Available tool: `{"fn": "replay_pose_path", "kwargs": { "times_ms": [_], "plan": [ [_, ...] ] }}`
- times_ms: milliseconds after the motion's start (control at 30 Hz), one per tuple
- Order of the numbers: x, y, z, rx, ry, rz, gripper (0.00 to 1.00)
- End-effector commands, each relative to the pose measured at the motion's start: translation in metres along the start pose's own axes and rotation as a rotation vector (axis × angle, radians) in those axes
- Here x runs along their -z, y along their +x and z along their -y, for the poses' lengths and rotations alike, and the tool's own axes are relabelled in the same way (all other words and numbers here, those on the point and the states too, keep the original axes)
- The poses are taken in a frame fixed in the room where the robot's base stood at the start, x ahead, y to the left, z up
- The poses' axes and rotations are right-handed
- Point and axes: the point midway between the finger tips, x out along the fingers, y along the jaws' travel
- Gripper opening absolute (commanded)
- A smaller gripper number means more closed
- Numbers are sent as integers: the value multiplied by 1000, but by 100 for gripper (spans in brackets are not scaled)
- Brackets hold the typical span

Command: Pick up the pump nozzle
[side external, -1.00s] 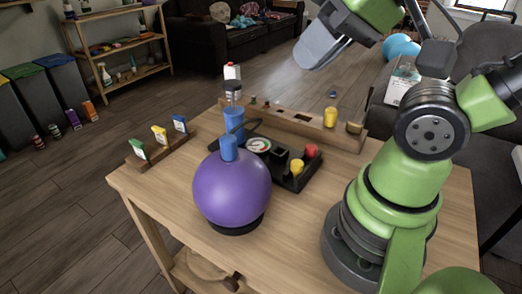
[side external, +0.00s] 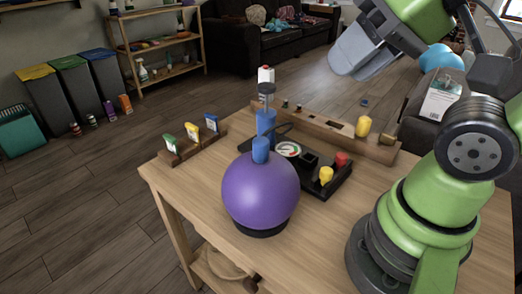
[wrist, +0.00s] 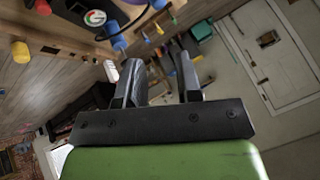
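A purple ball (side external: 260,190) sits on a dark ring base on the wooden table, with a short blue cylinder (side external: 260,150) upright on its top. This may be the pump nozzle, but I cannot be sure. Behind it stands a blue hand pump (side external: 265,121) with a dark hose. In the wrist view, a small blue piece (wrist: 118,42) lies up and left of my fingers; I cannot tell which part it is. My gripper (wrist: 156,62) is open and empty. In the side view it hangs high above the table's back right, well apart from the ball.
A black tray (side external: 326,189) holds a gauge (side external: 288,149) and red and yellow knobs. A wooden rack (side external: 342,137) with a yellow piece (side external: 363,126) runs along the back. A card stand (side external: 193,148) is at left. The front of the table is clear.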

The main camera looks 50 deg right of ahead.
Motion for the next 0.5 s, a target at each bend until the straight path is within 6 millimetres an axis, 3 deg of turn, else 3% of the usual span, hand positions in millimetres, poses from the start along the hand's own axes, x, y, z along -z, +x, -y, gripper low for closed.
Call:
{"fn": "replay_pose_path", "kwargs": {
  "times_ms": [33, 100, 500],
  "plan": [
    [0, 0, 0, 0, 0, 0, 44],
    [0, 0, 0, 0, 0, 0, 58],
    [7, 4, 4, -18, -38, 50, 58]
  ]
}}
